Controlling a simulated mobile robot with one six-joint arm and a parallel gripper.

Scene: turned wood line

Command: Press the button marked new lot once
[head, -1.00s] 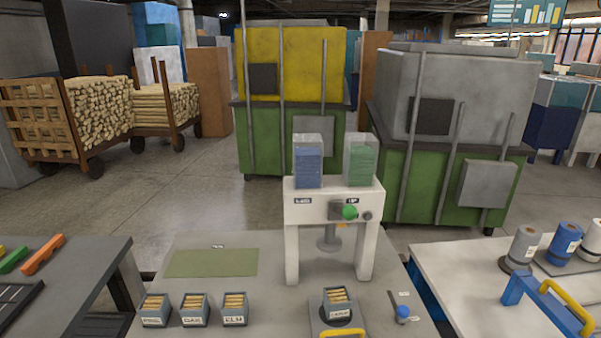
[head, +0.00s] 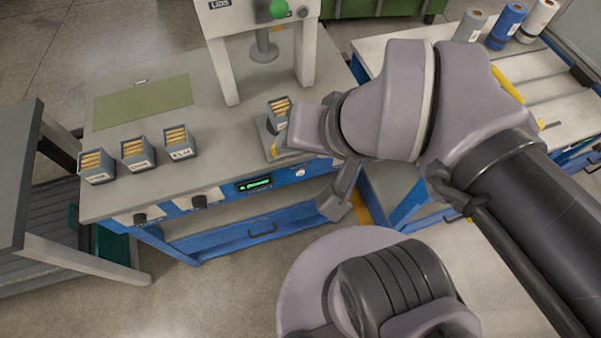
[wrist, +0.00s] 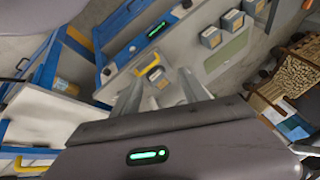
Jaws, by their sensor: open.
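A front panel on the blue edge of the grey bench holds a green-lit display (head: 254,184) and a small pale round button (head: 299,172) just right of it. No lettering on the button is readable, so I cannot tell if it is the one marked new lot. The lit display also shows in the wrist view (wrist: 156,29). My gripper (head: 318,170) is open and empty, beside the bench's front right corner near the pale button. I cannot tell whether it touches anything.
Dark knobs (head: 199,201) sit on the panel's left. Several small labelled boxes and a green mat (head: 143,101) lie on the bench. Another bench (head: 385,50) stands right.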

